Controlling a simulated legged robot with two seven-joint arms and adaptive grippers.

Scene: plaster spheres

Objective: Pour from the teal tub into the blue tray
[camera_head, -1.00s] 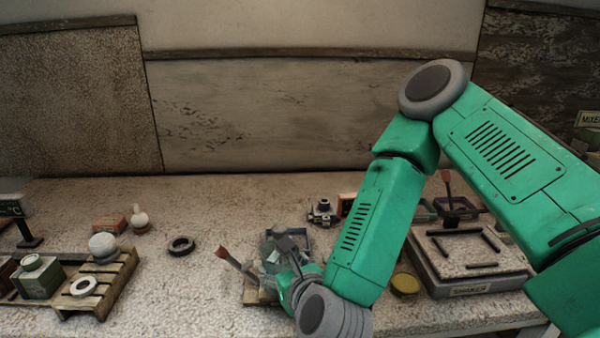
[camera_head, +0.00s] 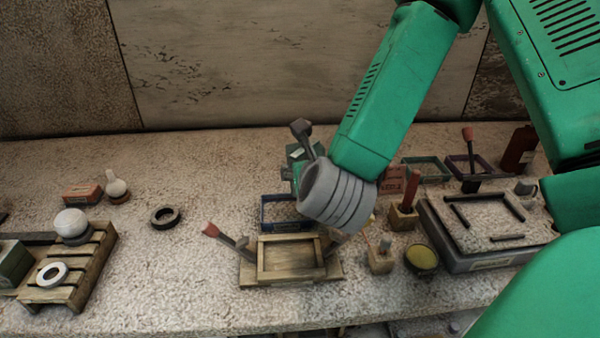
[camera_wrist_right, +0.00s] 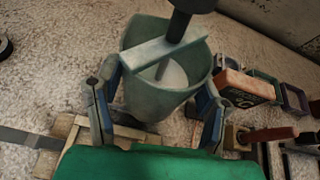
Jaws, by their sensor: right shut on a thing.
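The teal tub (camera_head: 297,160) is held up in the head view, partly hidden by my right wrist. In the wrist view the tub (camera_wrist_right: 153,100) shows its open mouth, with something pale inside. A dark post with a pale bar crosses the mouth. My right gripper (camera_wrist_right: 160,88) is shut on the tub, with one finger on each side. The blue tray (camera_head: 266,211) lies on the table below the tub in the head view. Its right part is hidden by my wrist, and I cannot see into it well. My left gripper is not in view.
An empty wooden frame (camera_head: 262,262) stands in front of the tray, with a red-tipped lever (camera_head: 211,231) at its left. Small wooden blocks, a yellow-topped dish (camera_head: 422,259) and a grey shaker (camera_head: 480,262) are to the right. A pallet (camera_head: 97,262) is at left.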

